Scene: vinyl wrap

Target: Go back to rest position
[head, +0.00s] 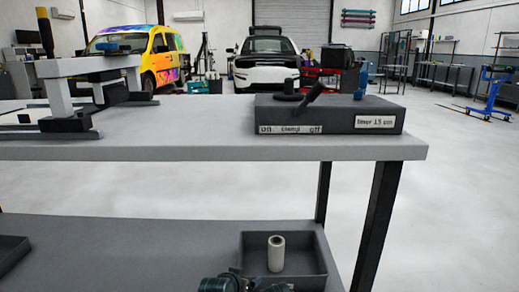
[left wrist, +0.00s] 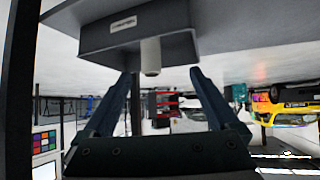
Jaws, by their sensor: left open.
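My left gripper (head: 240,284) shows only in part at the bottom edge of the head view, just in front of a dark tray (head: 318,264) on the lower shelf. In the left wrist view its two fingers (left wrist: 160,76) are spread apart with nothing held. A pale roll (head: 276,254) stands upright in the tray, apart from the fingers. The left wrist view shows the roll (left wrist: 150,56) and the tray (left wrist: 97,42) upside down beyond the fingertips. My right gripper is in neither view.
The bench top (head: 200,145) is above the lower shelf (head: 150,245), with a dark labelled box (head: 345,118) at its right. A grey frame (head: 60,92) stands at the left. A dark leg (head: 376,225) supports the right end. Open floor (head: 460,210) lies to the right.

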